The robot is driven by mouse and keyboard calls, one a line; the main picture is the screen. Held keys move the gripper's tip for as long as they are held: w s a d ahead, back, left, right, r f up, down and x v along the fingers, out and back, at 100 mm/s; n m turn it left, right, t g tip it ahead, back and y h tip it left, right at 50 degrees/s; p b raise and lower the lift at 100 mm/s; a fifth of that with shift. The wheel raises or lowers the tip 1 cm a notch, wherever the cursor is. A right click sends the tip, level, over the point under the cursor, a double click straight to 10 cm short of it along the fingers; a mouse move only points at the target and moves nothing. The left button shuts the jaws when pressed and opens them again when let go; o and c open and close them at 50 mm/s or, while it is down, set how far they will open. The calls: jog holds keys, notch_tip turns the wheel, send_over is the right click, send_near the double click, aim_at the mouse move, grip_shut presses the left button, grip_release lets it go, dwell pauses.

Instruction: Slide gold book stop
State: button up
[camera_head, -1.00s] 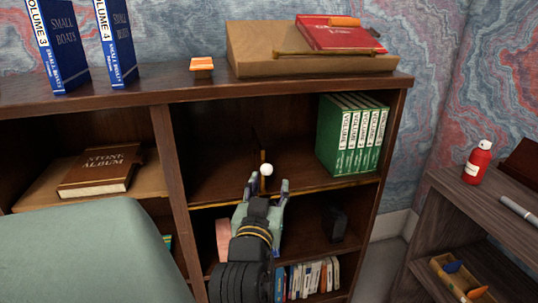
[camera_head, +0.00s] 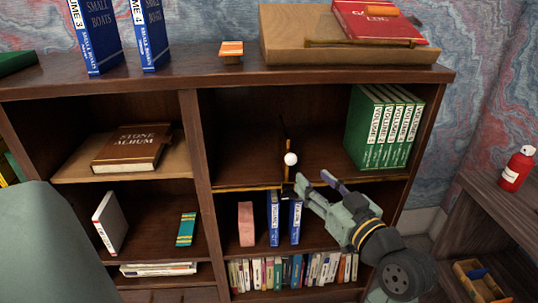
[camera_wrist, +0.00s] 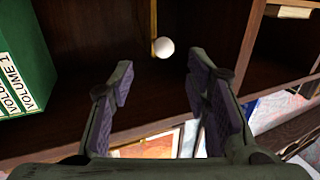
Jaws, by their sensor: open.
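The gold book stop (camera_head: 287,172) stands on the middle shelf of the right bay. It is a thin upright with a white round knob (camera_head: 290,159) at its front, by a gold rail (camera_head: 240,188) along the shelf edge. In the wrist view the white knob (camera_wrist: 164,48) shows just beyond and between the fingertips, with a gold strip behind it. My gripper (camera_head: 313,180) is open and empty, to the right of and slightly below the knob. I see no contact with the knob.
Green volumes (camera_head: 384,128) stand at the right end of the same shelf; the shelf between them and the stop is clear. Blue books (camera_head: 273,218) and a pink block (camera_head: 246,224) stand on the shelf below. A side cabinet (camera_head: 490,215) stands at the right.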

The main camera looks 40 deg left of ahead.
aim_at(294, 163)
jog(key=p+x, duration=0.2)
jog(key=x, duration=0.8)
jog(key=shift+s+a, duration=0.15)
jog(key=shift+a, duration=0.05)
jog(key=shift+g, duration=0.3)
grip_shut()
dwell(0.4)
